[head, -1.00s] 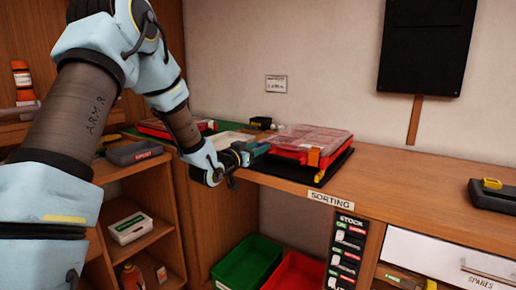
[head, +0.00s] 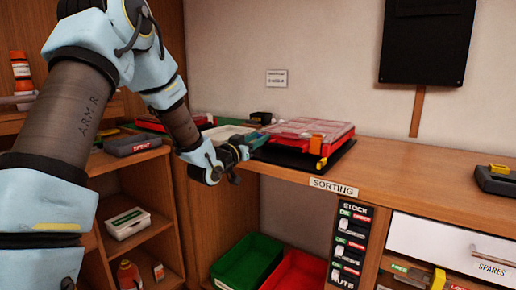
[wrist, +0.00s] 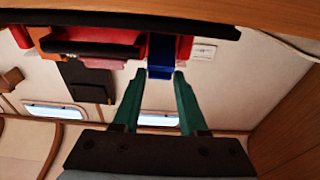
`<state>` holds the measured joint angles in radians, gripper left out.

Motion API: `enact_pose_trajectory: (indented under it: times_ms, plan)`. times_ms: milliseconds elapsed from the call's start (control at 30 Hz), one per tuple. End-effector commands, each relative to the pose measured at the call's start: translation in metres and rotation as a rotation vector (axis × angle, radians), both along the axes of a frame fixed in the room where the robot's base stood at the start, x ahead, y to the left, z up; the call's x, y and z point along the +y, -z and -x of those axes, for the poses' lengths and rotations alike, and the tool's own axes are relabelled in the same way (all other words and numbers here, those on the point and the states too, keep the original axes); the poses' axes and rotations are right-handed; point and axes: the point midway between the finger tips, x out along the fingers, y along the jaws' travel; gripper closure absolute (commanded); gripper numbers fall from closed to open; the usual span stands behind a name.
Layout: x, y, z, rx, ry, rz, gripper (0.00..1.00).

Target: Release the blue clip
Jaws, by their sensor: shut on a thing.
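In the head view my gripper (head: 256,140) reaches the left side of the red case (head: 328,146), which has a clear lid. The orange clip (head: 316,143) is on the case's front. The blue clip cannot be made out in the head view.
The case rests on a dark mat (head: 338,154) on the wooden bench (head: 400,170). A grey-green tray (head: 226,133) and a small black box (head: 262,117) are left of and behind it. Green (head: 248,262) and red (head: 296,270) bins stand below. The bench to the right is mostly clear.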

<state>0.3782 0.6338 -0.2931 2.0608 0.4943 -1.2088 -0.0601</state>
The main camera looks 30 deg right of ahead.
Motion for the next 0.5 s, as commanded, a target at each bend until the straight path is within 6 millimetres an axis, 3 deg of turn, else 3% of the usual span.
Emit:
enact_pose_trajectory:
  times_ms: [433, 467, 500]
  plan:
    - [0.0009, 0.0012, 0.0005, -0.008, 0.0, 0.017, 1.0]
    - [0.0009, 0.0012, 0.0005, -0.008, 0.0, 0.017, 0.57]
    - [0.0009, 0.0012, 0.0005, -0.008, 0.0, 0.017, 0.52]
